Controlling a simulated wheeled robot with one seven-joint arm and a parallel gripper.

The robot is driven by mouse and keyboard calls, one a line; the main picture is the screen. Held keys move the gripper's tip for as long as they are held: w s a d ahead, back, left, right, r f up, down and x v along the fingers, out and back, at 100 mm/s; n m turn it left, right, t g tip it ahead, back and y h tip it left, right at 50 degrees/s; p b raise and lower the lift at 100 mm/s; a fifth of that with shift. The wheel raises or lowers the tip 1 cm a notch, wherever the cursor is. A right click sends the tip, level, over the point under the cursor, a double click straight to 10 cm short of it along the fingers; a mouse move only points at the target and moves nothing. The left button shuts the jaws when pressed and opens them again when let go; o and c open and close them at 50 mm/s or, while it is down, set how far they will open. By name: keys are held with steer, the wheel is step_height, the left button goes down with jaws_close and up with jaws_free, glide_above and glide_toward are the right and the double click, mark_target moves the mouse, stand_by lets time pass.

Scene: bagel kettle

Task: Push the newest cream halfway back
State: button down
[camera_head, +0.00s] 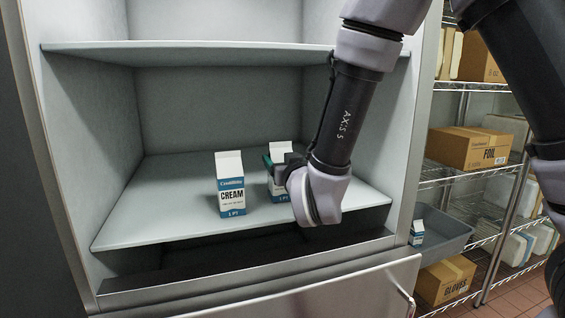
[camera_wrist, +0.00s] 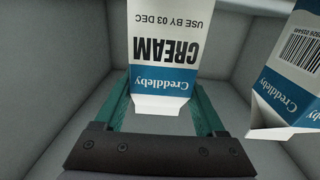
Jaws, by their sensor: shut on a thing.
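Two white and blue cream cartons stand upright on the middle shelf (camera_head: 140,220) of the cabinet. The left carton (camera_head: 231,185) stands free near the shelf's middle, and it also shows at the right of the wrist view (camera_wrist: 292,75). The right carton (camera_head: 279,186) is partly hidden by my gripper (camera_head: 275,165). In the wrist view this carton (camera_wrist: 165,45) reads "CREAM, USE BY 03 DEC" upside down, and my green fingers are shut on its two sides. The left carton's date is too small to read.
An upper shelf (camera_head: 220,50) spans the cabinet above the cartons. The shelf behind and left of them is clear. A grey bin (camera_head: 443,232) at the right holds another small carton (camera_head: 417,232). A wire rack with boxes (camera_head: 470,148) stands beyond it.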

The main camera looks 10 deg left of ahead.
steer(key=x, duration=1.9)
steer(key=shift+s+a, duration=0.25)
steer(key=shift+a, duration=0.15)
stand_by(0.7)
steer(key=shift+f, duration=0.15)
jaws_free()
steer(key=shift+f, duration=0.1)
